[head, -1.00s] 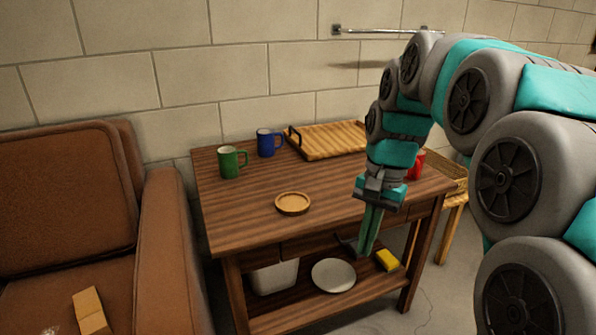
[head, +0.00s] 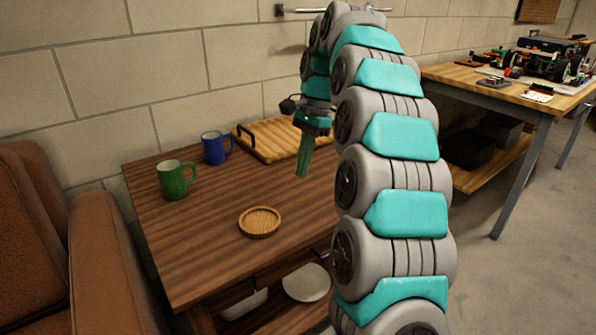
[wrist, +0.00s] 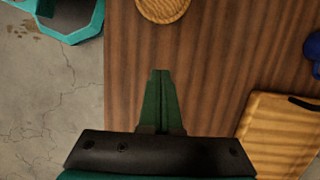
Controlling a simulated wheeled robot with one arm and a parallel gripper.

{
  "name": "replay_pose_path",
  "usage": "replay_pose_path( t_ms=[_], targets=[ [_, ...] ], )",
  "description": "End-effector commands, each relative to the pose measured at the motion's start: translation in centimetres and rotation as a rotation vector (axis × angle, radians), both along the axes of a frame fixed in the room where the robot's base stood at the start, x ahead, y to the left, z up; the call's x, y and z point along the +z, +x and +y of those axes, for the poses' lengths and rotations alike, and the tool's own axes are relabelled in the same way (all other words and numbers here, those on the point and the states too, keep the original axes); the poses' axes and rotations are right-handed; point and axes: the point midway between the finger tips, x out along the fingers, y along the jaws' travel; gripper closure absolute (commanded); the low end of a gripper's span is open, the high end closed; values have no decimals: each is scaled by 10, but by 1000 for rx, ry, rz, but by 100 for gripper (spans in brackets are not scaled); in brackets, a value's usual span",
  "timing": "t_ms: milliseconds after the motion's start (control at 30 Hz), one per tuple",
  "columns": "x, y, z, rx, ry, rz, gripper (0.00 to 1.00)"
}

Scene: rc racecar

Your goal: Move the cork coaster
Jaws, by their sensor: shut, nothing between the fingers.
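The cork coaster (head: 260,222) is a round, light brown disc with a raised rim. It lies flat near the front edge of the dark wooden table (head: 200,245). In the wrist view the coaster (wrist: 163,8) is at the top edge, partly cut off. My gripper (head: 302,174) has green fingers, is shut and empty, and points down above the table. It is up and to the right of the coaster in the head view, apart from it. In the wrist view the gripper's fingertips (wrist: 160,72) point toward the coaster.
A green mug (head: 174,180) and a blue mug (head: 213,148) stand at the table's back left. A wooden tray (head: 268,138) with dark handles lies behind my gripper. A white plate (head: 306,283) sits on the lower shelf. A brown armchair (head: 112,255) stands left. The tabletop around the coaster is clear.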

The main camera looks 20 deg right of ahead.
Motion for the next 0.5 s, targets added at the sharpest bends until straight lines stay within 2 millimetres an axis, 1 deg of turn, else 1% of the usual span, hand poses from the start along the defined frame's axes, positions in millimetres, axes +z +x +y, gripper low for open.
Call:
replay_pose_path(
  t_ms=[33,167,367,500],
  targets=[
    [-7,-1,1,0,1,3,100],
    [-20,-3,5,1,1,2,100],
    [-45,-5,11,2,2,2,100],
    [-66,-7,16,2,2,4,100]
  ],
)
